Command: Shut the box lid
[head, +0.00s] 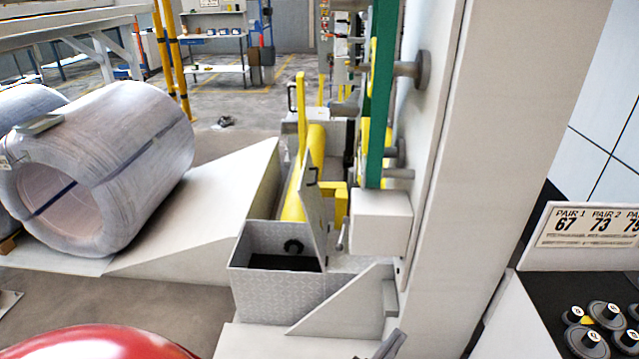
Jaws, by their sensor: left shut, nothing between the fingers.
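The box (275,290) is an open-topped metal bin with patterned grey walls, at the lower middle. My left gripper (392,343) shows only as a small grey tip at the bottom edge, right of and nearer than the box. It is shut, empty and apart from the lid. The rest of it is cut off by the frame. My right gripper is not in view.
A large wrapped coil (105,165) lies at left beside a pale ramp (205,205). A thick pale machine column (480,150) rises right of the box. Yellow rollers (307,180) stand behind it. A table with dark weights (605,312) is at far right.

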